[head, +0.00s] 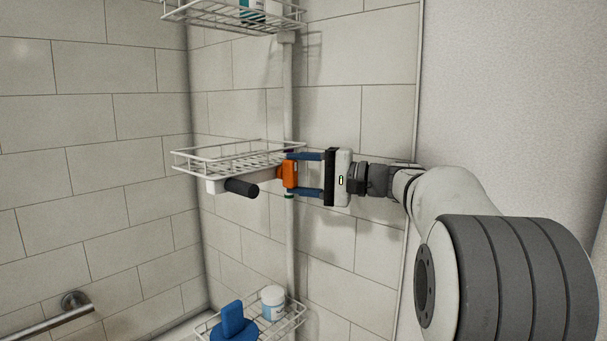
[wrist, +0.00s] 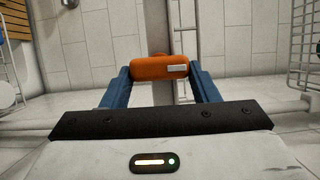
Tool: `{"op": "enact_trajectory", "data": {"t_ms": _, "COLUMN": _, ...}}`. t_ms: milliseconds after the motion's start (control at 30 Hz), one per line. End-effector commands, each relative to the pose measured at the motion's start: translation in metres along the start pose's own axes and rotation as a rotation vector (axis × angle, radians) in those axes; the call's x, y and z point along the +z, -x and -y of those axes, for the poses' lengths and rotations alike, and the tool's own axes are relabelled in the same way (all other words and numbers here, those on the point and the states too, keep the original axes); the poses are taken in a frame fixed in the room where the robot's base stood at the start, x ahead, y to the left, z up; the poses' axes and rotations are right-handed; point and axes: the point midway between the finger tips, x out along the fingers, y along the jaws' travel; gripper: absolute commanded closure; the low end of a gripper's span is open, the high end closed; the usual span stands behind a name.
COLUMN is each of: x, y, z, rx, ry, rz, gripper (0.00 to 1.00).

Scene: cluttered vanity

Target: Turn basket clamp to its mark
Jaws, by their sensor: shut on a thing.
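The orange basket clamp (head: 289,173) sits on the white vertical pole (head: 290,240) at the right end of the middle wire basket (head: 240,160). My gripper (head: 306,174) reaches it from the right, its two blue fingers above and below the clamp. In the wrist view the orange clamp (wrist: 158,68) lies between the blue fingertips of my gripper (wrist: 160,75), which are shut on it. A pale label shows on the clamp's right part there. A small green band shows on the pole just below the clamp. I cannot tell whether the clamp lines up with it.
A black-ended handle (head: 241,187) sticks out under the middle basket. An upper basket (head: 235,15) holds bottles. A lower basket (head: 290,317) holds a white jar (head: 273,302) and a blue object (head: 233,325). A grab bar (head: 45,322) is at lower left.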

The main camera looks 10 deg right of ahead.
Motion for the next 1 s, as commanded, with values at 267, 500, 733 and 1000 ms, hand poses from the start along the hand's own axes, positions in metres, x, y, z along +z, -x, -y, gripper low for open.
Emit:
{"op": "enact_trajectory", "data": {"t_ms": 267, "x": 0.0005, "y": -0.0005, "z": 0.0037, "rx": -0.008, "ry": -0.001, "rz": -0.001, "gripper": 0.68}}
{"op": "enact_trajectory", "data": {"t_ms": 500, "x": 0.0007, "y": -0.0007, "z": 0.0031, "rx": -0.007, "ry": -0.002, "rz": 0.0, "gripper": 0.35}}
{"op": "enact_trajectory", "data": {"t_ms": 733, "x": 0.0006, "y": -0.0007, "z": 0.0016, "rx": -0.004, "ry": -0.002, "rz": 0.001, "gripper": 0.24}}
{"op": "enact_trajectory", "data": {"t_ms": 1000, "x": 0.0005, "y": -0.0006, "z": 0.0109, "rx": -0.004, "ry": -0.001, "rz": 0.001, "gripper": 0.24}}
